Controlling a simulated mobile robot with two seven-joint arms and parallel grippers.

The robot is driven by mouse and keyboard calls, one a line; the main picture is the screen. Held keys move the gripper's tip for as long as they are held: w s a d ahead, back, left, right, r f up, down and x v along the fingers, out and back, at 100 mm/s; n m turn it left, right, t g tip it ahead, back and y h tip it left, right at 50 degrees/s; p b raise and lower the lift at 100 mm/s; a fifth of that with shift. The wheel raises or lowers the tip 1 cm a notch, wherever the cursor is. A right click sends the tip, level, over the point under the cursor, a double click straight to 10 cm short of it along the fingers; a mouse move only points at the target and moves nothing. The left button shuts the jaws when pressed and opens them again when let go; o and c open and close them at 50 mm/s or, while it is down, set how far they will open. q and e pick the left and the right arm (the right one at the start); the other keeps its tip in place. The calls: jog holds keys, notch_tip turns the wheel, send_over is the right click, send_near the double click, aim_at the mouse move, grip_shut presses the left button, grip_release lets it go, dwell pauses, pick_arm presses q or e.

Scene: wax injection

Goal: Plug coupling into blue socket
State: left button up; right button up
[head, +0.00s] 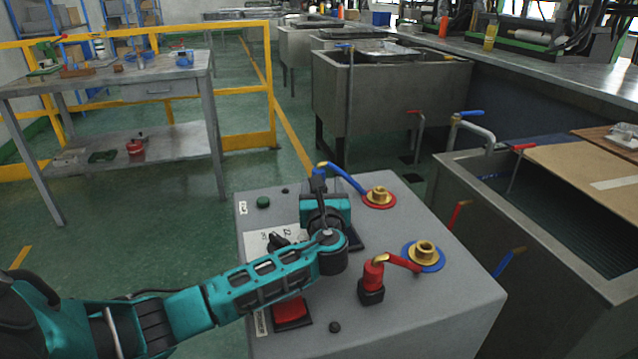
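The blue socket is a brass fitting on a blue ring (423,257), on top of a grey box (410,310). A similar brass fitting on a red ring (379,197) is farther back. My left gripper (318,186) is over the far left of the box top, its fingers pointing away from me. Just beyond it is a blue fitting (318,173) with a brass top and a blue arm reaching toward the red ring; its lower part is hidden. I cannot tell whether the fingers touch it. No loose coupling can be made out. My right gripper is out of view.
A red fitting (372,278) on a black base stands left of the blue ring, its red arm reaching toward it. A red button (291,313) and black knobs are near my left forearm. A metal tank (560,270) stands right of the box. The box's front right top is clear.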

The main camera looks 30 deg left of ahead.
pick_arm(q)
jog(key=shift+x, duration=0.95)
jog(key=w+a+b, duration=0.1)
jog(key=w+a+f+b, duration=0.1)
jog(key=w, duration=0.1)
jog(key=shift+w+a, duration=0.1)
jog(key=shift+a, duration=0.25)
jog(key=shift+w+a, duration=0.35)
jog(key=shift+w, duration=0.1)
jog(key=shift+c, duration=0.2)
jog(key=c, duration=1)
